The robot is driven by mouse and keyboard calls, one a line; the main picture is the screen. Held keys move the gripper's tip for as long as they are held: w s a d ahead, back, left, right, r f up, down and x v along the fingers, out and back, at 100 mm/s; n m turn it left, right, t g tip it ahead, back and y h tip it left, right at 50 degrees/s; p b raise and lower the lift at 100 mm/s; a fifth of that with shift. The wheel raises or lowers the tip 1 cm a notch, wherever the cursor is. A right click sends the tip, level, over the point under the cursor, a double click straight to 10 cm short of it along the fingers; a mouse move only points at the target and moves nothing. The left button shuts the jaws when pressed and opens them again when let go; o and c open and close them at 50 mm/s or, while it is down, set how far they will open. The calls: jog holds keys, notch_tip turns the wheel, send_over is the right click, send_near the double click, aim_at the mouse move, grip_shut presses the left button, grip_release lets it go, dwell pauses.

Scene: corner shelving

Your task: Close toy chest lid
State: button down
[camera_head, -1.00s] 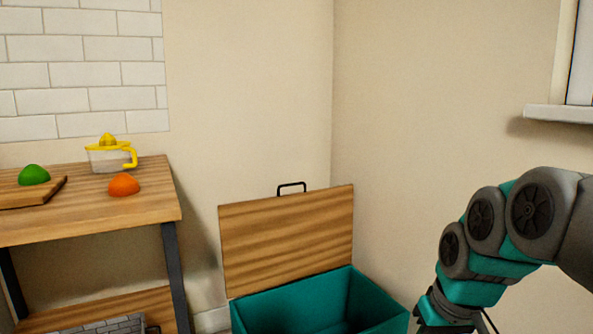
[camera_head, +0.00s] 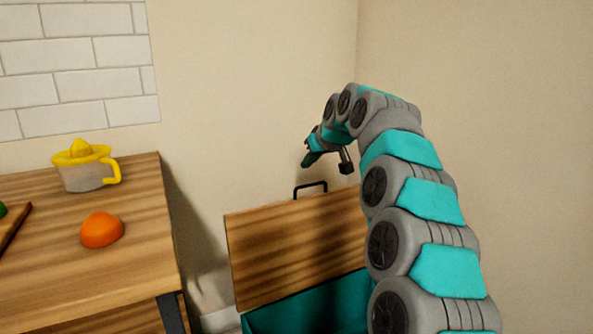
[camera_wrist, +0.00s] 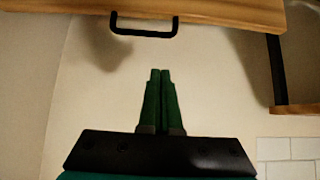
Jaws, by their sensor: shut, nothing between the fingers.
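The toy chest (camera_head: 310,312) is a teal box in the corner, partly hidden behind my arm. Its wooden lid (camera_head: 280,250) stands up, open, and has a black handle (camera_head: 310,189) on its top edge. In the head view my gripper (camera_head: 306,163) is above the handle, close to the wall. In the wrist view my gripper (camera_wrist: 159,74) has its green fingers together with nothing between them. There the lid's edge (camera_wrist: 215,12) and the handle (camera_wrist: 144,27) lie past the fingertips, apart from them.
Plain walls close in behind the chest and at the right.

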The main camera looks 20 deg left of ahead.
aim_at(301, 186)
jog(key=shift+w+a+f, duration=0.4)
jog(key=shift+a+f, duration=0.15)
jog(key=shift+f, duration=0.6)
jog(key=shift+w+a+f, duration=0.45)
jog(key=shift+a+f, duration=0.05)
jog(key=shift+f, duration=0.7)
jog(key=shift+w+a+f, duration=0.4)
jog(key=shift+a+f, duration=0.15)
jog(key=shift+f, duration=0.6)
jog(key=shift+s+d+f, duration=0.15)
